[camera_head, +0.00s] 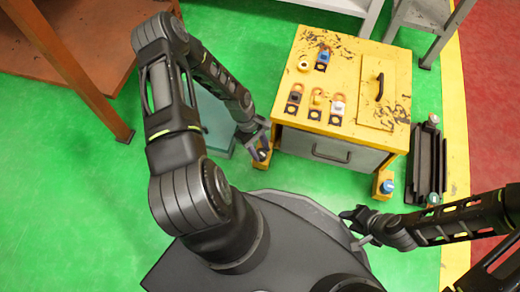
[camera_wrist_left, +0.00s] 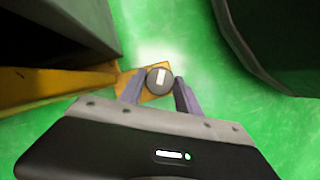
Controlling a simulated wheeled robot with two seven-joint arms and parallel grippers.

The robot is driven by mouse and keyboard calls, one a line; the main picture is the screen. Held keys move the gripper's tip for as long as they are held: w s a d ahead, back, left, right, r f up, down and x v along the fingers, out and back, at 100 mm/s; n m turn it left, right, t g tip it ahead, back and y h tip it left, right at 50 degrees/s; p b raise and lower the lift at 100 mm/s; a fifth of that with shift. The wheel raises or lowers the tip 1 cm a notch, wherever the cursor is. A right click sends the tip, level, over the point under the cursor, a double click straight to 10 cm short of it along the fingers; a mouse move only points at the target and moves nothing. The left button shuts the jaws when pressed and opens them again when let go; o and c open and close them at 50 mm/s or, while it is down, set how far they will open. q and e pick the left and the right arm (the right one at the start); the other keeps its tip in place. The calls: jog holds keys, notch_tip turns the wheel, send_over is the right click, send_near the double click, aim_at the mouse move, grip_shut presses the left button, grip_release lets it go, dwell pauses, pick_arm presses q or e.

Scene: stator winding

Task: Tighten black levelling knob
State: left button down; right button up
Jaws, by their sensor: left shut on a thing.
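The black levelling knob (camera_wrist_left: 159,81) sits on a yellow foot bracket (camera_wrist_left: 128,80) at the cabinet's lower corner, with a white bar mark on its top. In the head view the knob (camera_head: 263,154) shows small at the cabinet's near left corner. My left gripper (camera_wrist_left: 158,88) is shut on the knob, one finger on each side of it. In the head view my left gripper (camera_head: 258,148) reaches down to that corner. My right gripper (camera_head: 355,226) is empty beside my base, its fingers apart.
The yellow cabinet (camera_head: 318,50) has a grey drawer (camera_head: 318,149) and several small parts on top. A blue knob (camera_head: 387,186) stands on its near right foot. A black rack (camera_head: 427,165) stands to the right. An orange table (camera_head: 100,94) is at upper left. Green floor (camera_head: 100,200) is free at left.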

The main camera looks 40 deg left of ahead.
pick_arm(q)
jog(key=shift+w+m+g, duration=0.1)
jog(key=shift+m+g, duration=0.3)
jog(key=shift+m, duration=0.7)
jog(key=shift+r, duration=0.1)
jog(key=c, duration=0.8)
grip_release()
jog(key=shift+c, duration=0.2)
jog(key=p+v, duration=0.2)
jog(key=v, duration=0.5)
jog(key=shift+r+p, duration=0.35)
jog(key=shift+r, duration=0.05)
jog(key=shift+w, duration=0.1)
